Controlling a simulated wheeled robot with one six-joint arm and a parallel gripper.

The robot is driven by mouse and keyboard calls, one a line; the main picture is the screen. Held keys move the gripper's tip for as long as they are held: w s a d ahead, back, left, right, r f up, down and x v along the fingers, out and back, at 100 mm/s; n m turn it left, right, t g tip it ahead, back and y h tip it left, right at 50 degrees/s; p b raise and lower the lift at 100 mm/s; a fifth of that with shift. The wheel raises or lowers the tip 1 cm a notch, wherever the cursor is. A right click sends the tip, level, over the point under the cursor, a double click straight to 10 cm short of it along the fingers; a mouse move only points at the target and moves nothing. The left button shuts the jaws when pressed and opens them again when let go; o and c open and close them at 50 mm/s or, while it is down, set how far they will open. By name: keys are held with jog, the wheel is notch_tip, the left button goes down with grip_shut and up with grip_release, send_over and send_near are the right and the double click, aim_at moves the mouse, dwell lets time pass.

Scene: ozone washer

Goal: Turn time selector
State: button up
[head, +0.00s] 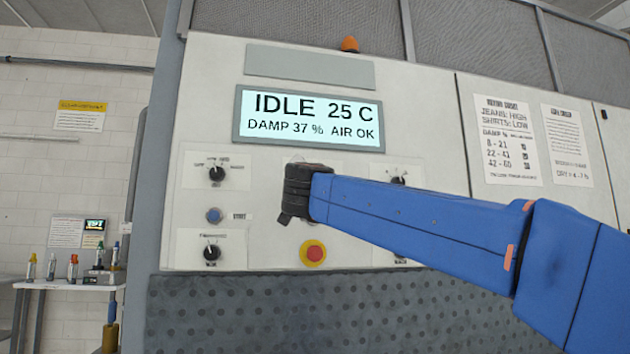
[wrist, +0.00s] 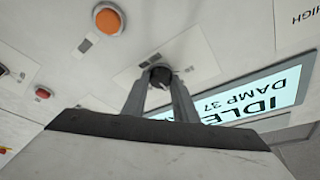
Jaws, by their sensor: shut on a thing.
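My gripper (head: 305,192) reaches in from the right to the middle of the white control panel (head: 270,262). In the wrist view, its two grey fingers are shut on a small black selector knob (wrist: 160,75) on a pale label plate. That knob is hidden behind the gripper in the head view, and its label is too small to read. Other black knobs show at the upper left (head: 217,174), lower left (head: 212,253) and upper right (head: 398,180), the last partly behind my arm.
The display (head: 306,117) above reads IDLE 25 C, DAMP 37 %, AIR OK. A red button with a yellow ring (head: 313,252) sits below my gripper. A blue button (head: 214,215) is at left. An orange button (wrist: 108,20) shows in the wrist view.

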jog(key=m+g, duration=0.1)
jog(key=m, duration=0.3)
jog(key=m+g+h, duration=0.1)
jog(key=m+g, duration=0.1)
jog(key=m, duration=0.2)
jog(key=m+g, duration=0.1)
jog(key=m, duration=0.3)
jog(key=shift+a+r+m+h, duration=0.1)
jog(key=shift+r+m+h, duration=0.25)
jog(key=shift+m+h, duration=0.05)
dwell(0.3)
jog(key=o, duration=1.1)
jog(key=shift+c, duration=0.2)
jog(key=shift+s, duration=0.1)
jog(key=s+a+r, duration=0.1)
jog(key=s, duration=1.6)
jog(key=shift+a+r, duration=0.35)
jog(key=shift+a, duration=0.05)
